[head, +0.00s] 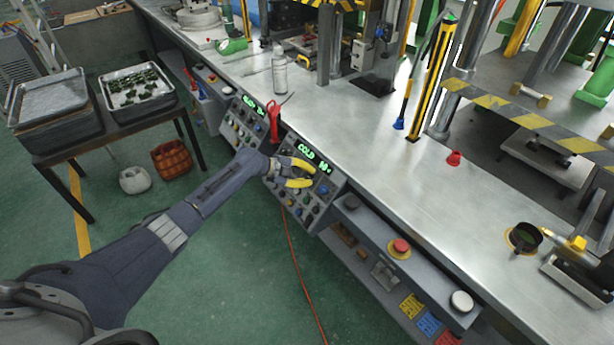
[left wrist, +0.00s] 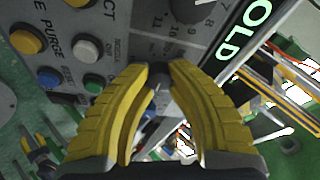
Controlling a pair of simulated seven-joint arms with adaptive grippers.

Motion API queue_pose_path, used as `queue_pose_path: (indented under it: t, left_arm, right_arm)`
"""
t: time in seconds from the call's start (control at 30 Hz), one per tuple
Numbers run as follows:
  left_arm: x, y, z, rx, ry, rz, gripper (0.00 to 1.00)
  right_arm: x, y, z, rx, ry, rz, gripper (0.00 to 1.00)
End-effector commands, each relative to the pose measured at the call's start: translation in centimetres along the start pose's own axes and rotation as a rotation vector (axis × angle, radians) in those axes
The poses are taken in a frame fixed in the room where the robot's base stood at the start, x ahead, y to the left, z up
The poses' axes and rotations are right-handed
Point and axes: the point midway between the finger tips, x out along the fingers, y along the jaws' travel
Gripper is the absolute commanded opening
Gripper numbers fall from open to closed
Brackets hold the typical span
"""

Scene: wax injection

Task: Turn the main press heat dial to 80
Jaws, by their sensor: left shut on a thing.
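The press control panel (head: 318,190) is on the front of the steel bench in the head view. Its green display (head: 314,157) reads COLD, with figures too small to read surely. My left gripper (head: 311,172), with yellow fingers, reaches the panel's upper part just below the display. In the left wrist view its fingertips close on a small dark knob (left wrist: 158,76), mostly hidden between them. A larger dark dial (left wrist: 188,9) with a numbered scale sits just beyond the fingertips. I cannot read the pointer of the held knob. My right gripper is not in view.
A second panel (head: 240,126) with a green display is to the left. Coloured buttons (left wrist: 48,77) sit close to the fingers. A red mushroom button (head: 400,247) is to the right. A bottle (head: 279,72) stands on the bench.

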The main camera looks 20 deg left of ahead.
Motion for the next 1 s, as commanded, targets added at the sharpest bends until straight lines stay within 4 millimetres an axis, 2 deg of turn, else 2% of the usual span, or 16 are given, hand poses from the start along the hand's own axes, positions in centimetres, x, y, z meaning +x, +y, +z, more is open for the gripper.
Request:
queue_pose_path:
  t: [0.23,0.27,0.5,0.8,1.0]
  left_arm:
    - [0.2,-0.2,-0.4,0.0,0.008,-0.004,0.0]
    - [0.2,-0.2,-0.5,0.0,0.008,-0.004,0.22]
    - [0.1,-0.1,-0.2,-0.001,0.004,-0.001,0.49]
    - [-0.1,0.0,-0.1,-0.001,0.002,0.0,0.49]
    - [-2.3,0.0,0.0,0.001,0.001,0.0,0.49]
  right_arm:
    - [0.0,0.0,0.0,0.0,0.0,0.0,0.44]
    - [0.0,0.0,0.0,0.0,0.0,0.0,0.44]
    - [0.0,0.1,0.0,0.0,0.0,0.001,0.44]
    - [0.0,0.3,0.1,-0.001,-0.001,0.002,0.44]
    - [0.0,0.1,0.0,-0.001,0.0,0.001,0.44]
